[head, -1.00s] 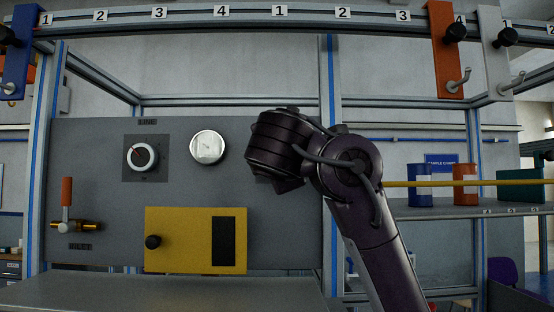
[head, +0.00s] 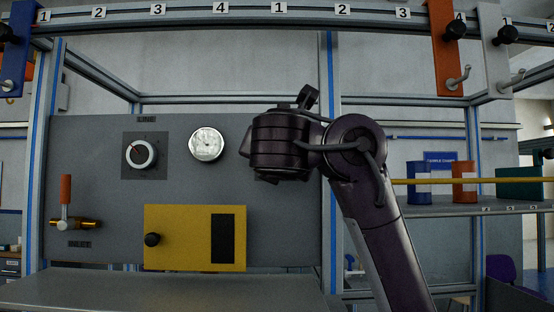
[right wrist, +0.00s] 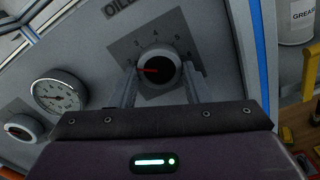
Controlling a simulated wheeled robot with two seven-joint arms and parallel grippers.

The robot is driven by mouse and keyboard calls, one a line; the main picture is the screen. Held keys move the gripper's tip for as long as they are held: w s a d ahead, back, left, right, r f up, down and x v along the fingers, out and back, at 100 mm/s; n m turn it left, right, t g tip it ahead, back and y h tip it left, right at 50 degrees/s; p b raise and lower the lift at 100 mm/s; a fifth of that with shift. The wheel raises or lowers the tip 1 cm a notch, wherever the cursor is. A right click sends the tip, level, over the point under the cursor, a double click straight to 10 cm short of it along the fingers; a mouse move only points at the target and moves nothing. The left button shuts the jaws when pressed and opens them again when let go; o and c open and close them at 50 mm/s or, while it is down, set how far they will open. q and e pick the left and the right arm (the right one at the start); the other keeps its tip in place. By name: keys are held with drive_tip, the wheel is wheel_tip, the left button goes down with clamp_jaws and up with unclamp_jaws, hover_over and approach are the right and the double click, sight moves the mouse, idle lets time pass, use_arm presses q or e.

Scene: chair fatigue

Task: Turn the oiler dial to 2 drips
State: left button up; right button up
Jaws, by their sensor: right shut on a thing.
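The oiler dial (right wrist: 165,62) is a round knob with a black face and a red pointer, on a grey plate under a label that reads "OILE", cut off by the frame. Its red pointer points left in the tilted right wrist view. In the head view my right wrist (head: 280,145) hides the oiler dial and the fingertips. My left gripper is not in view.
Left of my wrist the grey panel holds a gauge (head: 207,144), the line dial (head: 140,154), a yellow box (head: 180,237) and an inlet valve with an orange handle (head: 66,189). A frame post (head: 330,90) stands behind my arm. A shelf on the right holds coloured cans (head: 464,179).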

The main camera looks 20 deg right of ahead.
drive_tip(key=shift+w+f+n, duration=0.1)
drive_tip(key=shift+f+n, duration=0.1)
drive_tip(key=shift+n, duration=0.3)
drive_tip(key=o, duration=1)
drive_tip(key=shift+r, duration=0.1)
drive_tip(key=shift+s, duration=0.2)
drive_tip(key=b+v, duration=0.5)
drive_tip(key=v, duration=0.2)
drive_tip(key=shift+s, duration=0.3)
drive_tip(key=shift+a, duration=0.1)
